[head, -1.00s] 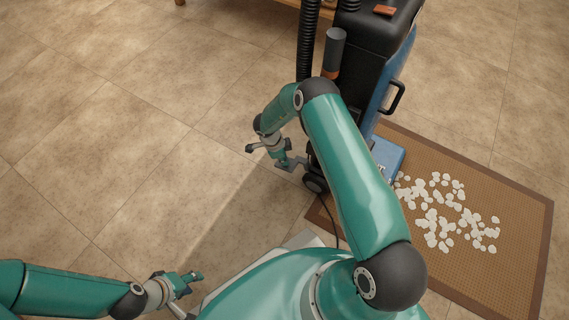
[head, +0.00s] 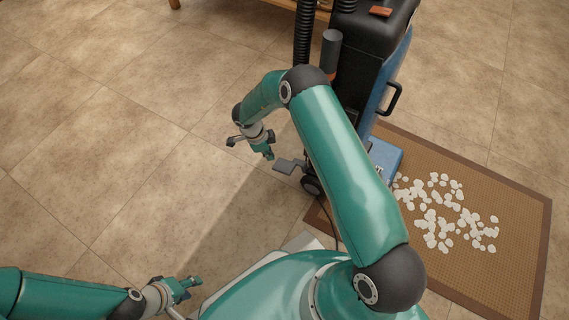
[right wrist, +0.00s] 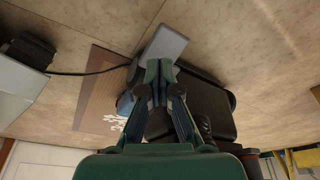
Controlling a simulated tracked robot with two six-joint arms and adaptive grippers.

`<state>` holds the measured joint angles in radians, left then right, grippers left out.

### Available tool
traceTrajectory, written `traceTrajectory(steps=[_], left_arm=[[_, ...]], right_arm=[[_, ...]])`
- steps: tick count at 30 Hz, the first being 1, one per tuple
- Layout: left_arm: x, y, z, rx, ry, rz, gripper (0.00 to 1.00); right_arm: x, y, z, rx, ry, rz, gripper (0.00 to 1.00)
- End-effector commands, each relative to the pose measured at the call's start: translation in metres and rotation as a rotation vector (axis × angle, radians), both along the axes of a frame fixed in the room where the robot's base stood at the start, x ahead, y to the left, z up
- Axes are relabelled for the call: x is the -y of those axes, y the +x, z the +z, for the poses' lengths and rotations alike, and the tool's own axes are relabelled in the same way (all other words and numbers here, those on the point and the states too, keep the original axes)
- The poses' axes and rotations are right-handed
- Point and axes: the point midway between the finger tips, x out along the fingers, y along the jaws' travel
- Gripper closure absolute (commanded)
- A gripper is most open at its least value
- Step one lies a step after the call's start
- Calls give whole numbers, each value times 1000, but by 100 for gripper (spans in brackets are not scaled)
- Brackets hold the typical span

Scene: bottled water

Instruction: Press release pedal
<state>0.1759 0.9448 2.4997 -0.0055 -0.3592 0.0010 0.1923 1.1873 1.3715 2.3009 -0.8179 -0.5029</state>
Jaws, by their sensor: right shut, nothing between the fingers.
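The grey release pedal (head: 287,167) sticks out to the left from the low side of the black and blue machine (head: 372,60). My right gripper (head: 268,156) is shut and empty just left of the pedal in the head view. In the right wrist view the pedal (right wrist: 166,42) shows as a flat grey plate just beyond my shut fingertips (right wrist: 160,67). I cannot tell the exact gap between them. My left gripper (head: 190,284) is low at the left, far from the pedal; its finger opening is unclear.
A blue box-like part (head: 385,160) sits at the mat's edge. A black wheel (head: 312,186) is beside the pedal. The tiled floor to the left is clear.

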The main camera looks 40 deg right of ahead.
Motion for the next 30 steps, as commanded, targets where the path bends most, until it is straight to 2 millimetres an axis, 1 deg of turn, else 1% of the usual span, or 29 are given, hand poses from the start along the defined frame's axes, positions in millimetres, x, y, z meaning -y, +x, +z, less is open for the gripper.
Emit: traceTrajectory(steps=[1, 3, 6, 10, 15, 30], left_arm=[[0, 0, 0, 0, 0, 0, 60], [0, 0, 0, 0, 0, 0, 60], [0, 0, 0, 0, 0, 0, 60], [0, 0, 0, 0, 0, 0, 60], [0, 0, 0, 0, 0, 0, 60], [0, 0, 1, 0, 0, 0, 60]], right_arm=[[-2, 2, 12, 2, 0, 0, 100], [-5, 4, 25, 3, 0, 2, 100], [-9, 5, 41, 2, 0, 0, 100], [-12, 6, 56, 0, 0, -1, 100], [-14, 7, 62, -1, 1, 0, 100], [-13, 7, 64, -1, 1, -2, 100]])
